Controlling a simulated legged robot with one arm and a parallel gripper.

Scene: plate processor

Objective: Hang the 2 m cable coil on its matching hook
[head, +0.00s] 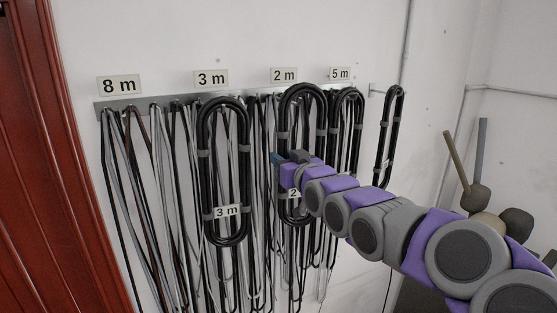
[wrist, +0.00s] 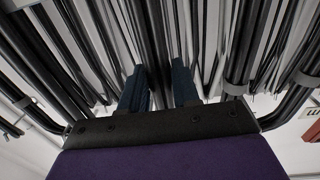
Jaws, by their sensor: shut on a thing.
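The 2 m cable coil (head: 320,105) is a long black loop with grey bands, upright against the rack below the "2 m" sign (head: 284,75). Its white tag (head: 293,194) shows only a "2", as my arm covers the rest. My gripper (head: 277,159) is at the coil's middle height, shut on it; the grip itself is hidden. In the wrist view, my blue fingers (wrist: 160,88) point at the hanging cables, with black coil tubes (wrist: 287,60) on both sides. The hook under the sign is hidden, so I cannot tell whether the coil rests on it.
A metal rail (head: 115,105) holds many hanging black and grey cables. The 3 m coil (head: 244,150) hangs close on the left. Another black coil (head: 357,130) hangs under the "5 m" sign (head: 340,73), and a narrow one (head: 388,140) further right. A red door (head: 40,160) stands left.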

